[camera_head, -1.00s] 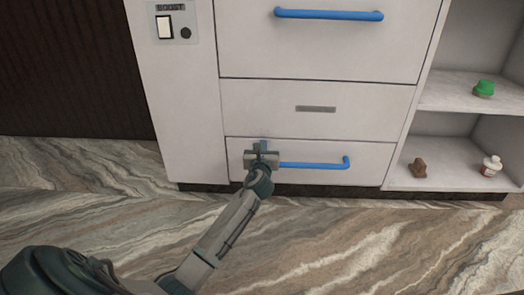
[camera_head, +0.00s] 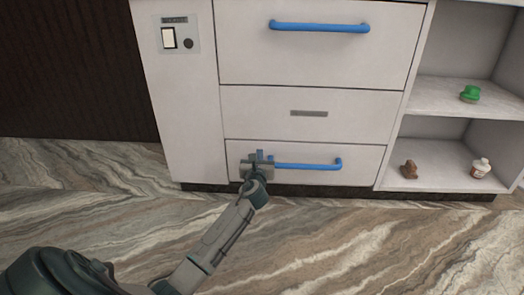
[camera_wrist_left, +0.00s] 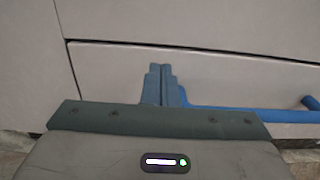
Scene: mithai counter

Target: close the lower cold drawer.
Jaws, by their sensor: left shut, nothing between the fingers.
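The lower cold drawer (camera_head: 305,176) is the bottom white front of the cabinet, with a blue bar handle (camera_head: 305,166). Its front looks flush with the drawer fronts above, with only a thin dark seam along its top. My left gripper (camera_head: 259,154) is at the left end of this handle, in front of the drawer face, its fingers shut and empty. In the left wrist view the fingertips (camera_wrist_left: 161,71) are together against or very near the drawer front, beside the blue handle (camera_wrist_left: 250,114). I cannot tell whether they touch. My right gripper is not in view.
A large upper drawer (camera_head: 310,58) with a blue handle and a plain middle panel (camera_head: 300,127) are above. Open shelves at the right hold a green item (camera_head: 469,94), a brown item (camera_head: 409,169) and a white bottle (camera_head: 480,168). The marbled floor in front is clear.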

